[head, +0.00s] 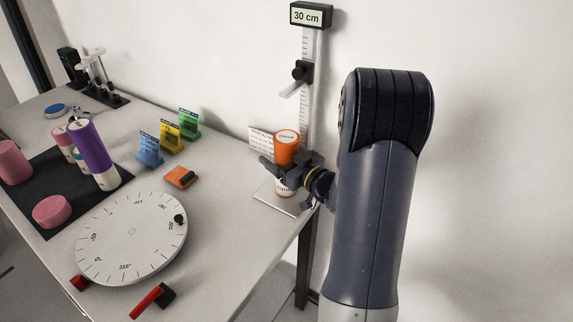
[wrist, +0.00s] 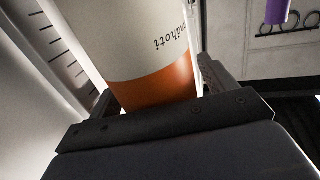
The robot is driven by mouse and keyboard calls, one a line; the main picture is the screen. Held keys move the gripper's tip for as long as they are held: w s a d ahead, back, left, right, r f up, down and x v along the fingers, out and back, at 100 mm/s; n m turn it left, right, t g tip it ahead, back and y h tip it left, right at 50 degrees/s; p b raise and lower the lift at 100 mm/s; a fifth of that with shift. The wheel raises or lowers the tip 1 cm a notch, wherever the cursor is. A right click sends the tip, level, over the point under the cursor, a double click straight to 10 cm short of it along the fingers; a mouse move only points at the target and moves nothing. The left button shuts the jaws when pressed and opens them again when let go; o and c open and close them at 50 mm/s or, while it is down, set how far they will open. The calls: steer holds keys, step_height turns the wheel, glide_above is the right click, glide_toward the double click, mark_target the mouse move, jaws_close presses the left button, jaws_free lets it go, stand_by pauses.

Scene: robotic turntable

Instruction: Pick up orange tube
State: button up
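The orange tube (head: 286,144) stands upright on the small plate of the height gauge, with an orange upper part and a white lower part. My gripper (head: 275,170) reaches in from the right at its middle, with a finger showing at its left side. In the wrist view the tube (wrist: 155,85) shows its orange band and white part with dark lettering, between the two fingers of my gripper (wrist: 160,95). The fingers are close to both sides of the tube. I cannot tell whether they press on it. Part of the tube is hidden behind the gripper in the head view.
The height gauge (head: 308,100) reads 30 cm and stands right behind the tube. A white dial turntable (head: 120,250), an orange block (head: 181,178), coloured card stands (head: 169,138) and a purple tube (head: 92,150) on a black mat (head: 40,176) lie to the left.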

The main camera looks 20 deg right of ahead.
steer(key=c, duration=1.1)
steer(key=shift+r, duration=0.15)
